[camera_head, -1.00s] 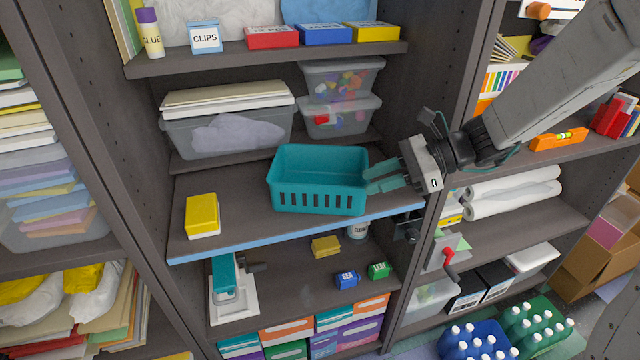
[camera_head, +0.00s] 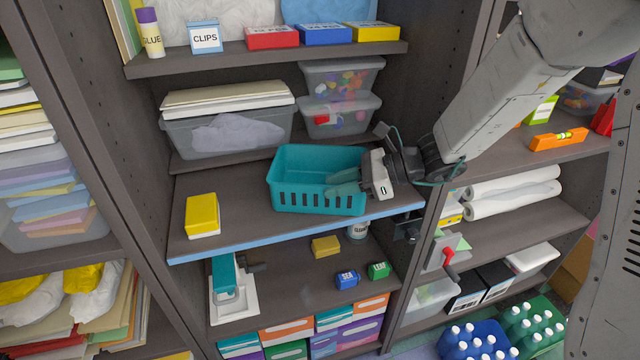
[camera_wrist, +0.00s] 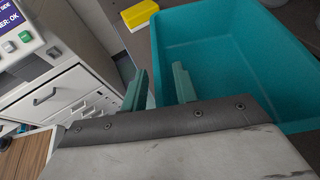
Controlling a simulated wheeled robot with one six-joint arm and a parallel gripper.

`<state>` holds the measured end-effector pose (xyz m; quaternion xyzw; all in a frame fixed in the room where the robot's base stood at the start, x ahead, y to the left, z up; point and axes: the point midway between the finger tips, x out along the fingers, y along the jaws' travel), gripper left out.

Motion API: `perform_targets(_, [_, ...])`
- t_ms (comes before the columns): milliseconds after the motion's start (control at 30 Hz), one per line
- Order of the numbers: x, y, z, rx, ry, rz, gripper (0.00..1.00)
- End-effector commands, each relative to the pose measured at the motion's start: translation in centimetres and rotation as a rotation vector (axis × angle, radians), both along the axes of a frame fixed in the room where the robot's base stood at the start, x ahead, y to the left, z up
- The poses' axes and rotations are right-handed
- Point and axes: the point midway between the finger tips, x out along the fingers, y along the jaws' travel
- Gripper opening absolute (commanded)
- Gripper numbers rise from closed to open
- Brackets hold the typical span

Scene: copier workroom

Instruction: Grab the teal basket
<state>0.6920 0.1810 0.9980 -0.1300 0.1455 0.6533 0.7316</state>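The teal basket (camera_head: 300,198) stands upright on the blue-edged middle shelf. Its near wall has a row of vertical slots. My gripper (camera_head: 343,182) reaches over the basket's right end from the right. In the wrist view my gripper (camera_wrist: 158,88) has its two teal fingers apart. One finger is on the inner side of the basket wall (camera_wrist: 153,45) and the other is on the outer side. Gaps show between the fingers and the wall, so it is not clamped. The low end of the wall is hidden behind the gripper body.
A yellow box (camera_head: 202,215) lies left of the basket on the same shelf (camera_head: 240,240), with bare shelf between them. Clear bins (camera_head: 340,117) stand behind. A dark upright divider (camera_head: 425,225) is close to the arm on the right. Another shelf hangs above.

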Motion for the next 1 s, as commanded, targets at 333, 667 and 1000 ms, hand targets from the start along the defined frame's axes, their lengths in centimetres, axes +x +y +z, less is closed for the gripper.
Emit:
perform_targets(333, [-0.02, -0.03, 0.02, 0.0, 0.0, 0.0, 0.0])
perform_targets(667, [-0.03, -0.05, 0.02, 0.0, 0.0, 0.0, 0.0])
perform_targets(1000, [-0.02, -0.05, 0.03, 0.0, 0.0, 0.0, 0.0])
